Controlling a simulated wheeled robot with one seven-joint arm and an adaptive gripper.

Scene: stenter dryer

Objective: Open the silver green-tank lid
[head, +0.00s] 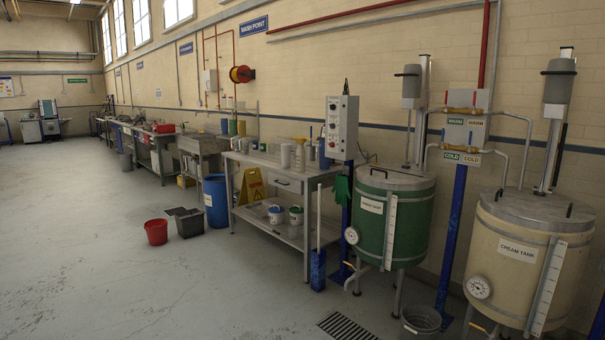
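The green tank (379,226) stands right of centre in the head view, on legs, with a white label and a round gauge on its front. Its silver lid (392,178) lies flat on top and looks closed. A small dark handle (379,172) shows on the lid. A mixer column with a grey motor rises behind it. My gripper is not in the head view.
A cream tank (520,262) stands close on the right, with a grey bucket (421,320) between the tanks. A control box on a blue post (347,215) and a steel table (270,174) are to the left. A floor drain (348,328) lies in front. Open floor (130,280) fills the left foreground.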

